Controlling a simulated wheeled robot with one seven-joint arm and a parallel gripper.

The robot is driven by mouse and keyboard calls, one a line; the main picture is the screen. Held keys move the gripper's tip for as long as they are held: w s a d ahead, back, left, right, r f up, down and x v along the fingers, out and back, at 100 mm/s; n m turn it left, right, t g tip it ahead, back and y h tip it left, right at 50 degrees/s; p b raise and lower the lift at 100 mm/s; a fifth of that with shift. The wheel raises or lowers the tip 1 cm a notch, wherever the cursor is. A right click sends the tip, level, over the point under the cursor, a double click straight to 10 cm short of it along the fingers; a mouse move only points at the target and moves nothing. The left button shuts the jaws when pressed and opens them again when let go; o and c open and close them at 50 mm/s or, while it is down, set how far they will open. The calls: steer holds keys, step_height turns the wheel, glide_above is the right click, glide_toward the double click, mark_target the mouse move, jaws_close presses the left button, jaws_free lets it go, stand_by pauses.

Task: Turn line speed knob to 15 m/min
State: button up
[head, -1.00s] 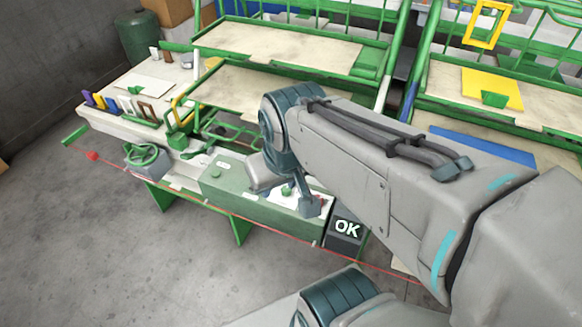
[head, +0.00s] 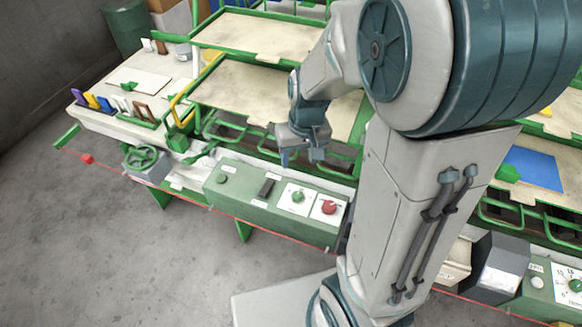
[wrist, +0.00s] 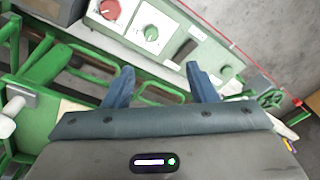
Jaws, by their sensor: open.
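A green knob (head: 297,197) on a white dial plate and a red knob (head: 329,207) sit on the green control box (head: 233,208). Both also show in the wrist view, the green knob (wrist: 151,32) and the red knob (wrist: 109,9). A second green knob (head: 575,285), on a dial with small numbers, is at the lower right edge of the head view. The labels are too small to tell which is line speed. My gripper (head: 302,157) is open and empty, above and behind the first box, apart from the knobs; its fingers show in the wrist view (wrist: 158,70).
A dark switch (head: 266,188) and a green button (head: 222,179) share the box. A handwheel (head: 140,158) stands at its left. Green-framed trays (head: 265,90) lie behind my gripper. A red line (head: 200,205) runs along the front. My arm hides the middle right.

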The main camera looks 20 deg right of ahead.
steer(key=g, duration=0.1)
glide_toward(297, 195)
steer(key=shift+h, duration=0.3)
steer(key=f, duration=0.4)
steer(key=f+p, duration=0.1)
steer(key=f, duration=0.4)
steer(key=shift+a, duration=0.2)
steer(key=c, duration=1)
